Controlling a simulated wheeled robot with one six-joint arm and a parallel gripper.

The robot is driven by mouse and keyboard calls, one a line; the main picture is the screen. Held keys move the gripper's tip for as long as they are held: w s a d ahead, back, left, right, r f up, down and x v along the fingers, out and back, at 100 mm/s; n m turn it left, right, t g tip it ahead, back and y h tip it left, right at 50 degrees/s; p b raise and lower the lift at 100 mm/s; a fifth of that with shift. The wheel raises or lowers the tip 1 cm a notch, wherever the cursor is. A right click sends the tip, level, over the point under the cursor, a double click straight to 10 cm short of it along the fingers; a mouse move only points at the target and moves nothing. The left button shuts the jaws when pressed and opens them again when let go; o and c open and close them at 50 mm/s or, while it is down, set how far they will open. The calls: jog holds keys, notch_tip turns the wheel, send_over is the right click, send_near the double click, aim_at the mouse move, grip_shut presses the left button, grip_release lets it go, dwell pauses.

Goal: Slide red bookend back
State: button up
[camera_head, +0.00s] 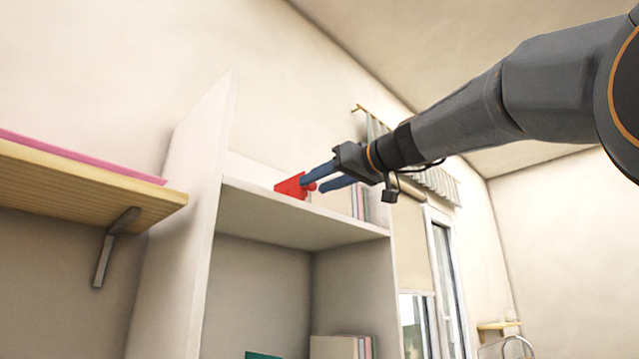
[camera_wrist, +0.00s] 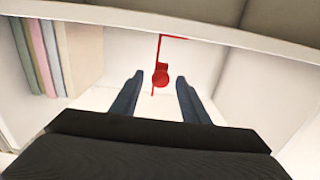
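The red bookend (camera_head: 290,187) stands on the top shelf board (camera_head: 290,222) of the white shelf unit. In the wrist view it shows as a thin red plate (camera_wrist: 162,48) with a round red knob (camera_wrist: 160,76). My gripper (camera_head: 312,183) reaches in from the right, with its blue fingers at the bookend's knob side. In the wrist view my gripper (camera_wrist: 158,80) is open, with one finger on each side of the knob and a visible gap to both. I cannot tell whether the fingers touch the bookend anywhere.
A tall white side panel (camera_head: 190,200) bounds the shelf at left. A wooden wall shelf (camera_head: 80,185) is further left.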

jog(key=shift+s, duration=0.1)
jog(key=b+v, duration=0.3)
jog(key=v, duration=0.4)
jog(key=shift+s+d, duration=0.2)
jog(key=shift+d, duration=0.1)
dwell(0.5)
